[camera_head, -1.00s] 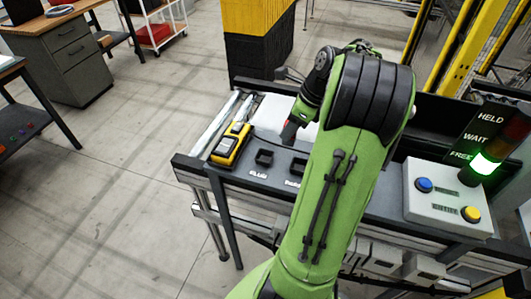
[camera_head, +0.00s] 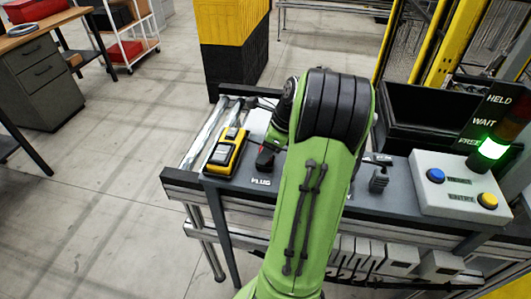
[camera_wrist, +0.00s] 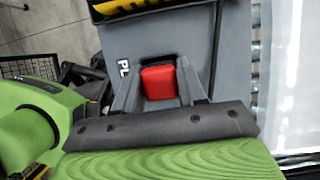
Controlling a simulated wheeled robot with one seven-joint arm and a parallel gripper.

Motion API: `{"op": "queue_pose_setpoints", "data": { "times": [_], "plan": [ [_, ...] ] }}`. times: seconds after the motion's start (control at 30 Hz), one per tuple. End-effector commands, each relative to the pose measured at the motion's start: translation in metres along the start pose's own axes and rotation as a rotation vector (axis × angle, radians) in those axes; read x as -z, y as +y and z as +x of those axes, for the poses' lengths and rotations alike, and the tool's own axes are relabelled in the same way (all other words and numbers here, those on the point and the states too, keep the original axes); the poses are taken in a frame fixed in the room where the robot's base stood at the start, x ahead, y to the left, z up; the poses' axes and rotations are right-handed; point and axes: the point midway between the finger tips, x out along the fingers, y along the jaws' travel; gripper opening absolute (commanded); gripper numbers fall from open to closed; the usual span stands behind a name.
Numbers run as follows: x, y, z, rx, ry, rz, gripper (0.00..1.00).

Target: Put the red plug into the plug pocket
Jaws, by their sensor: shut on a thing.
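The red plug (camera_wrist: 159,83) sits between the two fingers of my gripper (camera_wrist: 158,92) in the wrist view. The plug pocket itself is hidden under the plug and gripper. I cannot tell whether the plug is in the pocket or above it.
A yellow and black device (camera_head: 225,153) lies just left of my gripper. A dark handle-like part (camera_head: 378,181) stands on the bench to the right. Beyond are a button box (camera_head: 455,185), a signal light (camera_head: 491,148) lit green, and a black bin (camera_head: 425,110).

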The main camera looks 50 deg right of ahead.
Motion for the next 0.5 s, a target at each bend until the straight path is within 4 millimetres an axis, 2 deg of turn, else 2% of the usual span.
{"op": "queue_pose_setpoints", "data": {
  "times": [0.17,0.2,0.37,0.5],
  "plan": [
    [0.0003,0.0001,0.0009,-0.001,0.000,0.000,0.09],
    [0.0005,0.0000,0.0011,-0.001,0.000,0.000,0.43],
    [0.0004,-0.0001,0.0008,0.000,0.000,0.000,0.66],
    [0.0004,-0.0001,0.0008,0.000,0.000,0.000,0.66]
  ]
}}
